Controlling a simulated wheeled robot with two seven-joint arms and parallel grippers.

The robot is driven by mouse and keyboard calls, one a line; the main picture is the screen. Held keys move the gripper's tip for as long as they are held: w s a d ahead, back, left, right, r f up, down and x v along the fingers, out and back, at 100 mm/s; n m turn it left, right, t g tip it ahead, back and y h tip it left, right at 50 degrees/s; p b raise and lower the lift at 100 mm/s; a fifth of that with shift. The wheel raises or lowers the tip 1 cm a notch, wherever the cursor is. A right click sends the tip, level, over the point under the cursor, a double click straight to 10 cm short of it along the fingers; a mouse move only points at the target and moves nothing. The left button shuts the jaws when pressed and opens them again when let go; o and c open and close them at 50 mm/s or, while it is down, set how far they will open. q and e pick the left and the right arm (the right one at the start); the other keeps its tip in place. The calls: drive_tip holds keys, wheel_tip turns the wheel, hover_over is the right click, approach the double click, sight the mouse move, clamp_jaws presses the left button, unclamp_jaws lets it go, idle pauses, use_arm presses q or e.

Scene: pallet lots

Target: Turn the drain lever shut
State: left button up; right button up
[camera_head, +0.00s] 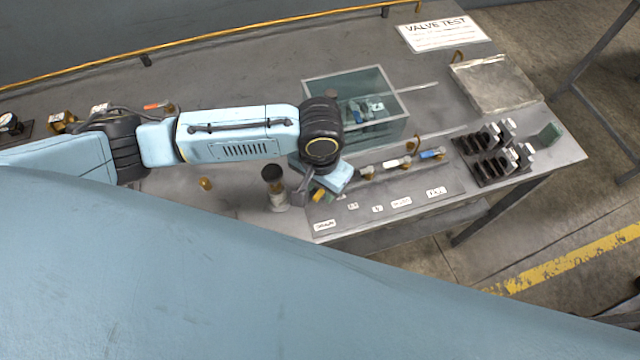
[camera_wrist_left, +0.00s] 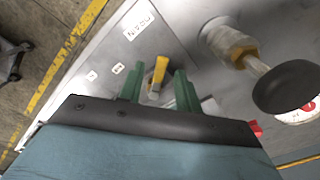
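The drain lever has a yellow handle (camera_head: 318,195) at the left end of the valve panel, behind the "DRAIN" label (camera_head: 325,225). In the left wrist view the yellow handle (camera_wrist_left: 160,70) shows between the two green fingers of my left gripper (camera_wrist_left: 158,78). There is a gap on each side of the handle, so the gripper is open around or just above it; I cannot tell the exact depth. In the head view my left gripper (camera_head: 312,190) is over the panel's left end, partly hidden by its wrist. My right gripper is not in view.
A black-topped brass fitting (camera_head: 272,175) stands close left of the gripper; its black top (camera_wrist_left: 288,87) is near in the left wrist view. White (camera_head: 395,163) and blue (camera_head: 432,154) levers are to the right. A glass tank (camera_head: 400,95) stands behind.

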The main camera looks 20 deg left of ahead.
use_arm(q)
clamp_jaws()
drive_tip(key=m+p, duration=0.1)
drive_tip(key=p, duration=0.1)
drive_tip(key=a+m+p, duration=0.1)
drive_tip(key=m+p, duration=0.1)
drive_tip(key=shift+w+r, duration=0.2)
drive_tip(key=shift+w+a+m+p, duration=0.25)
drive_tip(key=shift+m+p, duration=0.75)
drive_tip(key=shift+w+a+f+m+p, duration=0.15)
drive_tip(key=shift+m+p, duration=0.2)
drive_tip(key=shift+m, duration=0.2)
drive_tip(key=shift+w+a+m+p, duration=0.15)
drive_tip(key=shift+m+p, duration=0.2)
drive_tip(key=shift+m, duration=0.2)
